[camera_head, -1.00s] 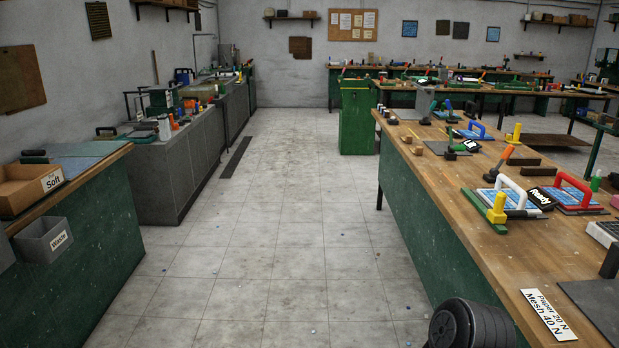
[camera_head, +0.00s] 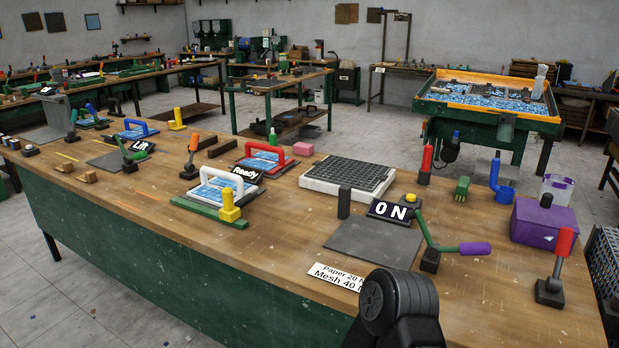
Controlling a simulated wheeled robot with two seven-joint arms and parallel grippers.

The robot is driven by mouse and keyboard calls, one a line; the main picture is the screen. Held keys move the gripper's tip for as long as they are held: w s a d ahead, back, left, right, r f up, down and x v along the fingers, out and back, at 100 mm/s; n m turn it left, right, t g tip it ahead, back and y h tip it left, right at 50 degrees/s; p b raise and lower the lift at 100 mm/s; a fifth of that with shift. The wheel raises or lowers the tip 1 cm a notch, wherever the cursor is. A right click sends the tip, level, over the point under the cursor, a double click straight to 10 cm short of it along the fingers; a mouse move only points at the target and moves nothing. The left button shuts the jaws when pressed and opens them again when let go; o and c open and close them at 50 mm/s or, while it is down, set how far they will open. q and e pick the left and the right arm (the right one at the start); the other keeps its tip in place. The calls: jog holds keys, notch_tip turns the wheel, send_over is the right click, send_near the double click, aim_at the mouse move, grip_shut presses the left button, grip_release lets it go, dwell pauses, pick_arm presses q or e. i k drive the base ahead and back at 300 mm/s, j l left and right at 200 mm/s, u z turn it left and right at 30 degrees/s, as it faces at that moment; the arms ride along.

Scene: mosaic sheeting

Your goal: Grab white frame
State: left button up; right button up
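A frame with a white arched handle (camera_head: 222,180) stands on the near wooden bench, left of centre. Its panel is blue and white mosaic. Neither gripper shows; only a dark rounded part of my own arm is visible at the bottom, in front of the bench.
The wooden bench (camera_head: 150,187) is crowded: a "Ready" sign (camera_head: 187,172), an orange-handled lever (camera_head: 191,150), a grey plate (camera_head: 373,241), an "ON" sign (camera_head: 394,211) and a purple box (camera_head: 541,222). A mosaic-filled table (camera_head: 489,112) stands behind right. Open floor lies at the lower left.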

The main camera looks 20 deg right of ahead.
aim_at(210, 192)
jog(key=i+j+z, duration=0.15)
jog(key=j+z, duration=0.3)
jog(key=i+j+z, duration=0.1)
jog(key=j+z, duration=1.25)
